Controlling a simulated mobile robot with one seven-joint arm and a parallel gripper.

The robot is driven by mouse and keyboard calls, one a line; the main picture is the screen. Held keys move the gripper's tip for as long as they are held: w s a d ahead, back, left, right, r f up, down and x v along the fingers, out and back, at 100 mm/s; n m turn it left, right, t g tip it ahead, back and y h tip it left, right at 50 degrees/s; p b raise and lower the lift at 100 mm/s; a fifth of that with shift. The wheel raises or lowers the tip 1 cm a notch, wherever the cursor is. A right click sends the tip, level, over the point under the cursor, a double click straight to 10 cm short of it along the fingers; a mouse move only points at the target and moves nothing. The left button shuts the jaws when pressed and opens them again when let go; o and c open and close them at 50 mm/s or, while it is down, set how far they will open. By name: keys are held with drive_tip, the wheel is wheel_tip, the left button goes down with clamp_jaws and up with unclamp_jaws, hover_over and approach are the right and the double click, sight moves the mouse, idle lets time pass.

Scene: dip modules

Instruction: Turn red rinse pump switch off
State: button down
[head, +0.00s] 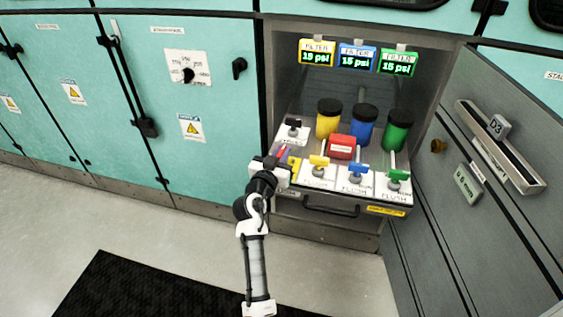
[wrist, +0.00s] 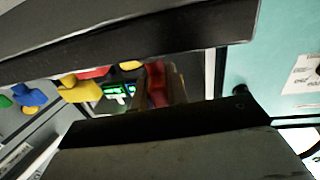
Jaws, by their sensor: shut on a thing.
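My gripper (head: 278,166) is at the left front of the open drawer, at the red rinse pump switch (head: 283,151). In the head view only a small red part of the switch shows above my gripper, which hides the rest. In the wrist view the red switch handle (wrist: 157,84) stands between my two dark fingers, and the jaws are shut on it. The switch's label and exact angle cannot be made out.
Yellow (head: 319,161), blue (head: 358,169) and green (head: 397,176) flush valves line the drawer front to the right. A red box (head: 341,147) and black-capped filter bottles (head: 329,121) stand behind. A black switch (head: 293,125) is at the back left. An open door (head: 490,190) bounds the right.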

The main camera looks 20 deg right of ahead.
drive_tip(key=m+g+h+b, duration=0.2)
drive_tip(key=b, duration=0.2)
drive_tip(key=m+g+h+b, duration=0.2)
drive_tip(key=b, duration=0.3)
drive_tip(key=shift+w+f+g, duration=0.1)
drive_tip(key=shift+f+g, duration=0.3)
drive_tip(key=m+g+h+b, duration=0.1)
drive_tip(key=m+g+b, duration=0.1)
drive_tip(key=g+b, duration=0.1)
drive_tip(key=m+g+h+b, duration=0.1)
drive_tip(key=m+g+b, duration=0.1)
drive_tip(key=g+b, duration=0.1)
drive_tip(key=shift+r+g, duration=0.15)
drive_tip(key=shift+g, duration=0.15)
drive_tip(key=m+g+b, duration=0.2)
drive_tip(key=m+g, duration=0.2)
drive_tip(key=g, duration=0.1)
drive_tip(key=shift+r+g+b, duration=0.15)
drive_tip(key=shift+g+b, duration=0.15)
drive_tip(key=shift+b, duration=0.1)
drive_tip(key=shift+m+g+y+b, duration=0.7)
drive_tip(key=shift+m+g, duration=0.4)
drive_tip(key=shift+g, duration=0.5)
drive_tip(key=shift+m+g+y+b, duration=0.7)
drive_tip(key=shift+m+g, duration=0.4)
drive_tip(key=shift+g, duration=0.8)
drive_tip(key=c, duration=1.4)
unclamp_jaws()
drive_tip(key=shift+r, duration=0.1)
